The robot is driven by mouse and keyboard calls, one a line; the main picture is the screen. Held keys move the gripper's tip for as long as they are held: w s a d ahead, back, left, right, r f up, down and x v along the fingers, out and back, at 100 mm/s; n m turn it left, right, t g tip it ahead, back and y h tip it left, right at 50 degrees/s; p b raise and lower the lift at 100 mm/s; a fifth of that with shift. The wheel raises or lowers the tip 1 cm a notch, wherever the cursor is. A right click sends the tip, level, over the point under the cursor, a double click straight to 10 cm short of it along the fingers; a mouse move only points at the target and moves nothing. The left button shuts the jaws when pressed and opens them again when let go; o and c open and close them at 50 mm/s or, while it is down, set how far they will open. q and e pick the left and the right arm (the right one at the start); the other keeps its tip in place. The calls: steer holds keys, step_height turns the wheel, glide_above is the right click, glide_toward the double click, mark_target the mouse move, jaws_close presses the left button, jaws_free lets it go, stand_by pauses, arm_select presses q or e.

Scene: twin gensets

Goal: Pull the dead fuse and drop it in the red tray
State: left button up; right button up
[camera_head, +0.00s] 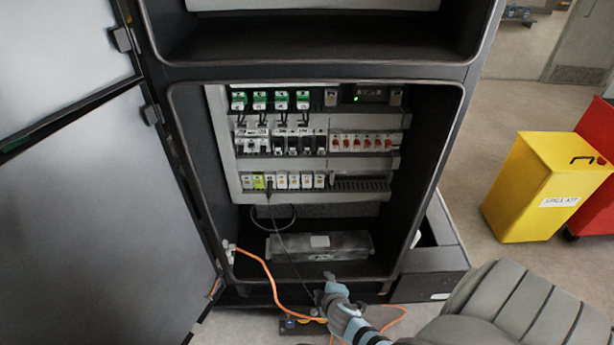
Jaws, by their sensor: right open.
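An open cabinet holds a panel (222,150) with several rows of small electrical modules. I cannot tell which part is the dead fuse. My right gripper (333,281) is at the bottom front of the cabinet, well below the panel. It is small in view and open, with nothing seen in it. My left gripper is not in view. I see no red tray that I can make out.
A hinged cabinet door (90,215) stands open at the left. A dark box (319,246) lies on the cabinet floor. An orange cable (267,272) runs out near my right gripper. A yellow bin (540,185) and a red bin (597,212) stand at the right.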

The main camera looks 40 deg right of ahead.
steer(key=w+d+r+n+t+h, duration=0.1)
steer(key=w+d+r+t+h, duration=0.15)
steer(key=w+r, duration=0.65)
steer(key=w+d+r+n+t+h, duration=0.2)
steer(key=w+r+t, duration=0.15)
steer(key=r, duration=1.15)
steer(key=h, duration=0.2)
glide_toward(307, 151)
steer(key=b+x, duration=0.1)
steer(key=x, duration=0.3)
steer(key=shift+d+b, duration=0.3)
steer(key=shift+b, duration=0.1)
steer(key=x, duration=0.1)
steer(key=b+x, duration=0.2)
steer(key=x, duration=0.1)
steer(key=shift+w+a+f, duration=0.2)
steer(key=shift+f, duration=0.05)
steer(key=shift+w+d, duration=0.2)
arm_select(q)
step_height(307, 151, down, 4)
arm_select(e)
steer(key=shift+d+r, duration=0.15)
steer(key=shift+r, duration=0.15)
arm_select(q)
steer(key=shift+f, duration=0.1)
